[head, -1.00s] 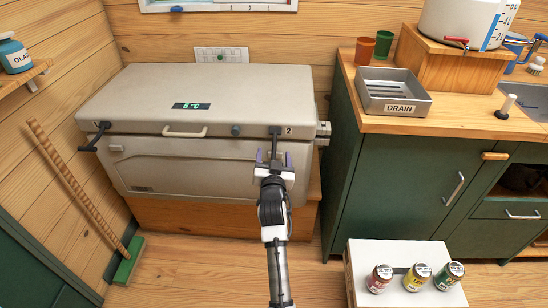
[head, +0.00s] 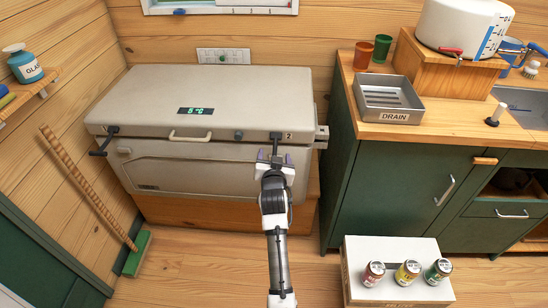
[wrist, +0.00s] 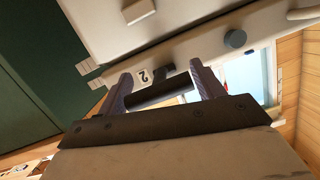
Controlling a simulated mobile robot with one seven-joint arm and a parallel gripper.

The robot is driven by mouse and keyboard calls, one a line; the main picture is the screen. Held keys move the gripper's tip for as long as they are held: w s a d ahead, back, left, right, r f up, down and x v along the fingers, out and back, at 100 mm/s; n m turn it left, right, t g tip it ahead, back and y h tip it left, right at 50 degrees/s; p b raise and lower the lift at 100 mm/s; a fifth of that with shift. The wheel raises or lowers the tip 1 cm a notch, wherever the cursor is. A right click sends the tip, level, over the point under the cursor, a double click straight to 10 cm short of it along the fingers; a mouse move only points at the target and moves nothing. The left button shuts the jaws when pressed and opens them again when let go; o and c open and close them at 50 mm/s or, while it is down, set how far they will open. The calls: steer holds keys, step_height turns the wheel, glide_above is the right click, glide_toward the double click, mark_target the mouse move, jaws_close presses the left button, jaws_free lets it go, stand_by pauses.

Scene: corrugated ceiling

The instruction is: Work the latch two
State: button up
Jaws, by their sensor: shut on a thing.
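The pale chest cooler (head: 228,95) stands against the back wall with its lid down. Latch two (head: 276,137) is a dark lever at the right of its front, beside a label "2"; it runs down from the lid edge. My gripper (head: 275,157) is at its lower end. In the wrist view, the purple-grey fingers of my gripper (wrist: 163,90) stand at either end of the latch's dark crossbar (wrist: 160,92), shut on it. The "2" label shows just beside the latch. The exact finger contact is partly hidden in the head view.
Latch one (head: 104,141) is a dark lever at the cooler's front left. A pale lid handle (head: 190,136) and a round dark knob (head: 238,135) sit between the latches. The green cabinet (head: 400,195) stands close right. A white box (head: 365,290) with cans is at front right.

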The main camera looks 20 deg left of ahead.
steer(key=shift+w+d+r, duration=0.1)
steer(key=shift+d+r, duration=0.25)
steer(key=shift+r, duration=0.35)
steer(key=o, duration=1.3)
steer(key=shift+d, duration=0.1)
steer(key=shift+a+f, duration=0.1)
steer(key=shift+a, duration=0.1)
